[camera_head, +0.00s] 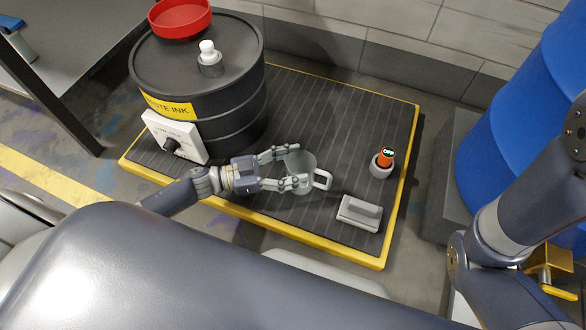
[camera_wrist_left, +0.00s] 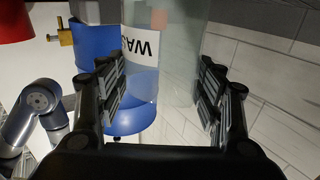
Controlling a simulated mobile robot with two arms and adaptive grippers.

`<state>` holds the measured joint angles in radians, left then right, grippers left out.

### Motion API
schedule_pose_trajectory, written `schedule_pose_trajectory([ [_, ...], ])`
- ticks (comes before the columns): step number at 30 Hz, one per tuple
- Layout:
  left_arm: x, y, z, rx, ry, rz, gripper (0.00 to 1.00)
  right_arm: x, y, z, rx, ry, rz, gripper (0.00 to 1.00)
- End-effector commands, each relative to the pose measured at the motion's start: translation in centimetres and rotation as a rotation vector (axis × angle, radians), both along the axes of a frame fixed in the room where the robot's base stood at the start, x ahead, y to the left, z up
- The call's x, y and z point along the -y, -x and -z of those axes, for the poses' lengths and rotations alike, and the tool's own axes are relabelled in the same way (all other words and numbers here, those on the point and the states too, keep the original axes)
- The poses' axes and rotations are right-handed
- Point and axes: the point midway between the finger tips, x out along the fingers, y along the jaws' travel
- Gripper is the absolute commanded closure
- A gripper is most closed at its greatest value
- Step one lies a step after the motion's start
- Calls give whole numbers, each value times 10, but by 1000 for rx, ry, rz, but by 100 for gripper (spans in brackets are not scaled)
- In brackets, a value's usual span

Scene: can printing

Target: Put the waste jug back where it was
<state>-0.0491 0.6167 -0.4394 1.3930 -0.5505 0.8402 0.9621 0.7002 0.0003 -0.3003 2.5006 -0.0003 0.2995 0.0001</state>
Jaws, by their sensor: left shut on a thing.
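The waste jug (camera_head: 305,163) is a clear, see-through vessel with a pale handle on its right side, over the ribbed black mat of a yellow-edged platform. My left gripper (camera_head: 291,168) is shut on it, one finger on each side. Whether the jug's base touches the mat is hard to tell.
A black waste ink drum (camera_head: 230,95) with a red funnel (camera_head: 181,17) and a dial box (camera_head: 175,138) stands behind left. A blue drum (camera_head: 525,120) stands farther right.

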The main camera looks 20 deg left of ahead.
Motion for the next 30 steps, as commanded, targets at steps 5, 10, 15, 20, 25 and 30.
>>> schedule_pose_trajectory([
  [5, 0, 0, -2, 1, 0, 1, 72, 0, 0, -1, 1, 0, 0, 60],
  [10, 0, 0, 2, 1, 1, 0, 72, 0, 0, 1, 1, 0, 0, 60],
  [15, 0, 0, 1, 0, 0, 1, 18, 0, 0, 0, 1, 0, 0, 60],
  [20, 0, 0, 1, 0, 0, 1, 18, 0, 0, 0, 1, 0, 0, 60],
  [25, 0, 0, -2, 1, 0, 1, 18, 0, 0, -2, 1, 0, 0, 60],
  [30, -18, 12, -3, -4, -5, 0, 18, 0, 0, -13, 1, 0, 0, 60],
])
